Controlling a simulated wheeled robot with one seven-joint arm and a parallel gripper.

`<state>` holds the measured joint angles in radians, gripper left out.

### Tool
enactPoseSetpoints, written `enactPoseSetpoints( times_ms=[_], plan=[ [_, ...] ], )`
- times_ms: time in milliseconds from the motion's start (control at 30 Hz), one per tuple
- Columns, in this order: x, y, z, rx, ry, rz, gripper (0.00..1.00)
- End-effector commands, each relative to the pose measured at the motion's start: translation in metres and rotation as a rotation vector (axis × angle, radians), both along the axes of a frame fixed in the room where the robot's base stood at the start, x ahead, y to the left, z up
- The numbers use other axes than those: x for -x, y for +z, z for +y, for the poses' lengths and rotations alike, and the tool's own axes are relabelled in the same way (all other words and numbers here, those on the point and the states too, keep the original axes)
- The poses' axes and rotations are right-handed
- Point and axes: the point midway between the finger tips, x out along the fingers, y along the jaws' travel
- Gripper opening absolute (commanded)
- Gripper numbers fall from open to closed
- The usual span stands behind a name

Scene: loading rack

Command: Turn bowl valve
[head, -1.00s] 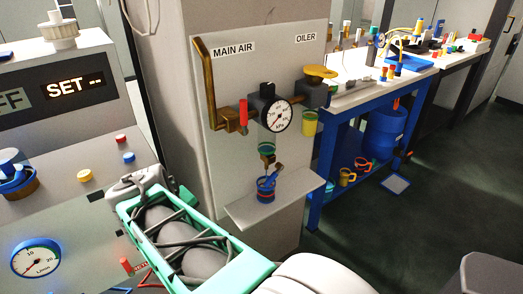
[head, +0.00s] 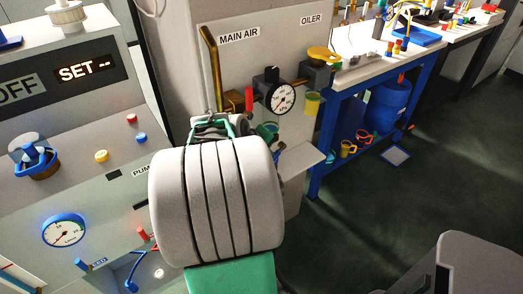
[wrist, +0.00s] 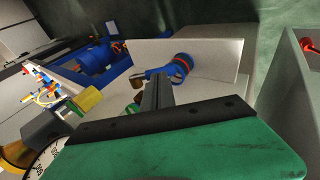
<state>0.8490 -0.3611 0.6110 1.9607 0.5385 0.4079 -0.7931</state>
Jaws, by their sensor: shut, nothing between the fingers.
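In the wrist view, the bowl valve shows as a brass body (wrist: 138,78) with a blue lever (wrist: 155,73). A green bowl (wrist: 133,108) is beside it, partly hidden by my gripper. My gripper (wrist: 158,84) is shut and empty, its dark fingers pointing at the lever. The fingertips overlap the lever's lower edge in the picture; I cannot tell whether they touch. A blue cup with a red ring (wrist: 183,63) stands on the white shelf (wrist: 215,55) just beyond. In the head view, my arm hides the gripper and most of the valve; part of the green bowl (head: 268,131) shows.
The pressure gauge (head: 281,99), the red handle (head: 249,98) and the yellow-green oiler bowl (head: 312,104) are close around the valve on the panel. The blue workbench (head: 330,130) stands to the right.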

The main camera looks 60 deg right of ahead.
Motion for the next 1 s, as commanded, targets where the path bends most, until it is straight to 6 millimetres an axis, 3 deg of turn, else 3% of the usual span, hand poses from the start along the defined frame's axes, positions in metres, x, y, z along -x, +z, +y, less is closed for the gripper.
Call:
enactPoseSetpoints(
  times_ms=[133,500,667,1000],
  plan=[
    [0.001,-0.012,-0.009,0.000,-0.001,0.001,0.00],
    [0.001,-0.015,-0.011,0.000,0.001,-0.001,0.00],
    [0.002,-0.029,-0.016,-0.001,0.000,0.000,0.00],
    [0.002,-0.024,-0.014,0.001,0.001,-0.001,0.00]
  ],
)
